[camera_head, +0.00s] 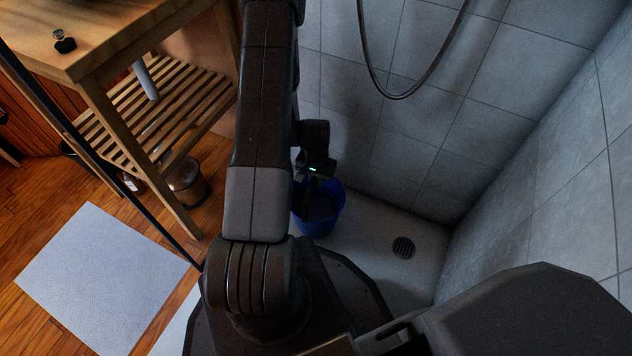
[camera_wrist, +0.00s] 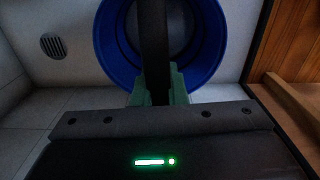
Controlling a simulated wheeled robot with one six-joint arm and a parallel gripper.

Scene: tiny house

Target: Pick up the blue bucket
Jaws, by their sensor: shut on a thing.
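The blue bucket (camera_head: 328,216) stands on the pale shower floor, close to the tiled wall, partly hidden behind my arm in the head view. In the wrist view its round blue rim (camera_wrist: 209,62) fills the upper middle, and I look into its open top. My gripper (camera_wrist: 155,84) is at the bucket's near rim, with its greenish fingertips shut on a dark upright strip that crosses the opening, seemingly the bucket's handle. In the head view the gripper (camera_head: 309,186) is over the bucket, and its fingertips are hard to make out.
A round drain (camera_head: 403,247) lies right of the bucket. Tiled walls (camera_head: 440,120) close in behind and right, with a hanging shower hose (camera_head: 402,96). A wooden slatted table (camera_head: 150,118), metal bin (camera_head: 185,182) and white mat (camera_head: 100,275) are at the left.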

